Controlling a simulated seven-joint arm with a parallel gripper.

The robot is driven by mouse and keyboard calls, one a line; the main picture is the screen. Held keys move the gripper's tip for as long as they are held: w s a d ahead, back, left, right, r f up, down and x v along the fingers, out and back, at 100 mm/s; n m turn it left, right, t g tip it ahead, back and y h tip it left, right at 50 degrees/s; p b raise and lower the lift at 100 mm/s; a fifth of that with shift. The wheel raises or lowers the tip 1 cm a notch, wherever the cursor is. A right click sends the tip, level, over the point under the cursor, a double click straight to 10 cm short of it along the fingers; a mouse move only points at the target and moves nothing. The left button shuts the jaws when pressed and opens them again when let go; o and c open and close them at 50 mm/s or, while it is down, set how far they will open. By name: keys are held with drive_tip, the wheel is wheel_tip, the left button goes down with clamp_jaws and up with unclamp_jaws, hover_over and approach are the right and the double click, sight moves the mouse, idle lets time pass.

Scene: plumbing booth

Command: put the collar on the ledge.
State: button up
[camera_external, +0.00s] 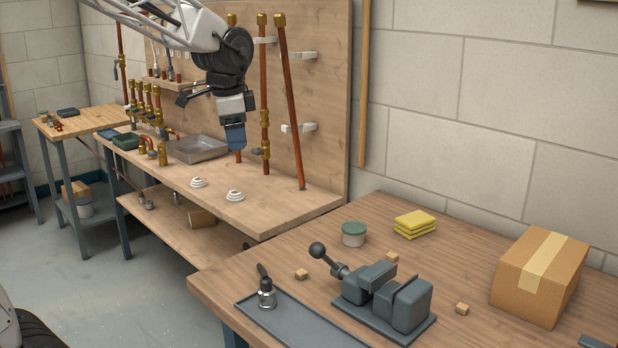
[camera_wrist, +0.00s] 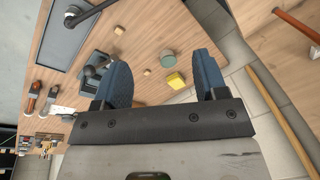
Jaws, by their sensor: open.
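My gripper (camera_external: 236,146) hangs above the back of the long wooden workbench, fingers pointing down. In the wrist view its two blue fingers (camera_wrist: 163,88) are apart with nothing between them. No part is plainly marked as the collar. Two small white ringed pieces, one on the left (camera_external: 198,182) and one on the right (camera_external: 235,196), lie on the bench in front of my gripper. Brass fittings (camera_external: 162,154) stand farther left. A small wooden ledge (camera_external: 168,84) holding several small parts is fixed to the upright board, left of my gripper.
A grey metal tray (camera_external: 197,150) lies left of my gripper. Copper pipes (camera_external: 290,100) stand against the board at right. The nearer table carries a vise (camera_external: 383,295), a green-lidded jar (camera_external: 354,234), yellow sponges (camera_external: 415,223) and a cardboard box (camera_external: 540,277). The bench's front right is clear.

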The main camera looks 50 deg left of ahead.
drive_tip(key=s+d+f+n, duration=0.1)
drive_tip(key=s+d+n, duration=0.2)
drive_tip(key=s+d, duration=0.3)
drive_tip(key=s+d+f+n+h, duration=0.1)
drive_tip(key=s+d+n, duration=0.2)
drive_tip(key=s, duration=1.4)
drive_tip(key=d, duration=0.3)
drive_tip(key=shift+f+n+t, duration=0.2)
drive_tip(key=shift+n+t, duration=0.1)
